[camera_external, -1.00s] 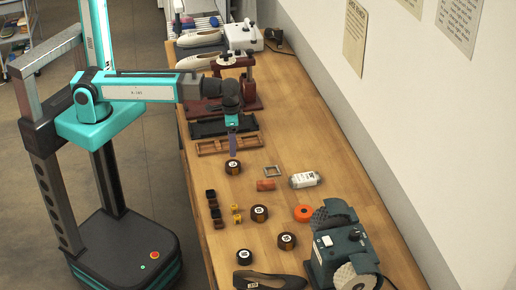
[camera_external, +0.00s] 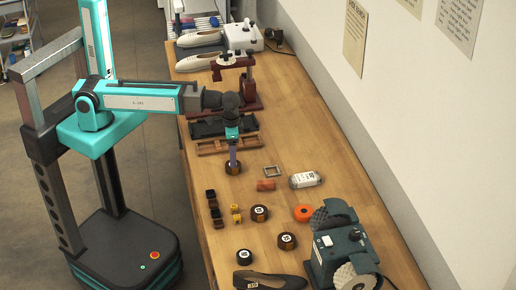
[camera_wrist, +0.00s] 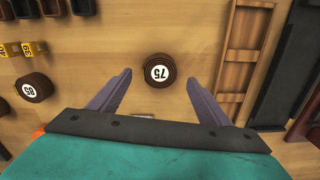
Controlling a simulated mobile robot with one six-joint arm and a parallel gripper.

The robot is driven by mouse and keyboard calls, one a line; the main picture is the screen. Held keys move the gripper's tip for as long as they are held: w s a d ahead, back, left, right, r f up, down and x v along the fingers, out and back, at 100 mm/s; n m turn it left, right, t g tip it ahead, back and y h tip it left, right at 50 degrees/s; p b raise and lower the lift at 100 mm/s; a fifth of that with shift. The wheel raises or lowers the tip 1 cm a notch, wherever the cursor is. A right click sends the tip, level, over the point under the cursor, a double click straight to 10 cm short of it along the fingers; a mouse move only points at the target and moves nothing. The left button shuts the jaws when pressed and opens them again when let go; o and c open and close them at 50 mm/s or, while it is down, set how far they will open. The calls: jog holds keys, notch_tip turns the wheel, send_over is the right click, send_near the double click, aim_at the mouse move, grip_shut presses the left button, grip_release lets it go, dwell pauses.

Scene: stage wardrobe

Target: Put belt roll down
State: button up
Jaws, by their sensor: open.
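A dark brown belt roll (camera_external: 233,169) with a white numbered label lies flat on the bench. It also shows in the wrist view (camera_wrist: 152,85), label up. My gripper (camera_external: 233,158) is open right above this roll, its purple fingers pointing down. In the wrist view my gripper (camera_wrist: 159,76) has one finger on each side of the roll, with bare wood showing between. Whether the fingertips are down beside the roll or just above it, I cannot tell. More such rolls lie nearer the front: one (camera_external: 259,214), another (camera_external: 287,242) and a third (camera_external: 244,258).
A wooden compartment tray (camera_external: 214,153) and a black tray (camera_external: 208,129) lie behind the roll. An orange-brown block (camera_external: 266,185), a square frame (camera_external: 272,171) and a white bottle (camera_external: 305,180) lie to its right. A grinder (camera_external: 341,246) stands at front right.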

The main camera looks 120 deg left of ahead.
jog(key=shift+f, duration=0.1)
jog(key=shift+f+b, duration=1.95)
jog(key=shift+f, duration=0.6)
jog(key=c, duration=1.3)
jog(key=shift+r, duration=0.2)
notch_tip(320, 180, up, 10)
jog(key=b, duration=0.2)
jog(key=shift+f, duration=0.15)
